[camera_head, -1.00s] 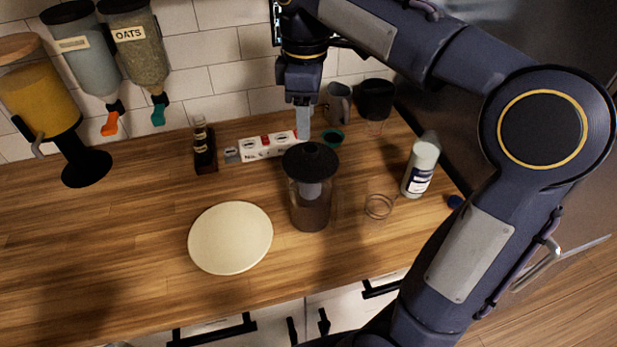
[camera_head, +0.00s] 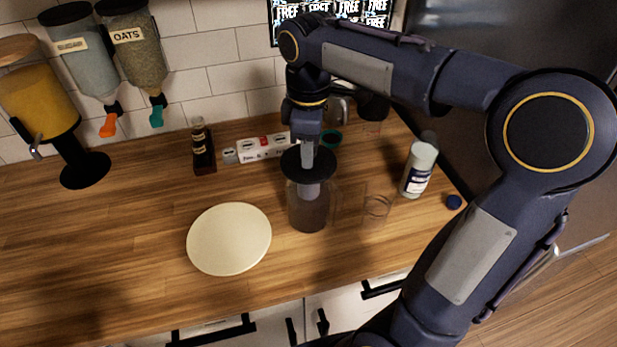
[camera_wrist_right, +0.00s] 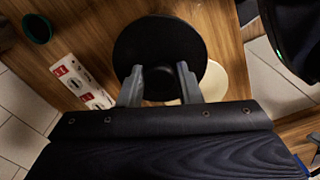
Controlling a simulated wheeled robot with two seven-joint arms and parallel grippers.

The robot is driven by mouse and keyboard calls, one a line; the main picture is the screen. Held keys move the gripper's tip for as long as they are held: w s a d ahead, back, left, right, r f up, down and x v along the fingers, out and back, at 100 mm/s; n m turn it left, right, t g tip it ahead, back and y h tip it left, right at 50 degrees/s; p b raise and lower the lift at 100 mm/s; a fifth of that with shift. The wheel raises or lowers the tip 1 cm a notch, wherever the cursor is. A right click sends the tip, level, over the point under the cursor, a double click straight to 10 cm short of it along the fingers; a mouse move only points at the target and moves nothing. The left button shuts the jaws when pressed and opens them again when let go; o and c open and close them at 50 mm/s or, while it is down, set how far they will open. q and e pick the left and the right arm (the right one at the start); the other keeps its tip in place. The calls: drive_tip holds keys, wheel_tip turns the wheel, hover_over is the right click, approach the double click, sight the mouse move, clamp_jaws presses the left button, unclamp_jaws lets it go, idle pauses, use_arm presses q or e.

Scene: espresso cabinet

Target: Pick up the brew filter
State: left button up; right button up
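The brew filter shows as a wide round black lid (camera_head: 296,172) with a grey cylinder (camera_head: 309,190) hanging below it inside a clear jug (camera_head: 308,214) of dark liquid. The jug stands upright on the wooden counter. My right gripper (camera_head: 308,168) points down at the middle of the lid. In the right wrist view its two fingers (camera_wrist_right: 161,84) are spread apart over the black lid (camera_wrist_right: 160,36). My left gripper is not in view.
A round cream board (camera_head: 229,239) lies left of the jug. A glass (camera_head: 376,210) and a white bottle (camera_head: 419,168) stand to the right. A white box (camera_head: 262,148), small dark bottle (camera_head: 203,150) and green bowl (camera_head: 331,138) are behind. The counter's left side is mostly clear.

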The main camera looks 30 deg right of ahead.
clamp_jaws()
drive_tip(key=shift+r, duration=0.1)
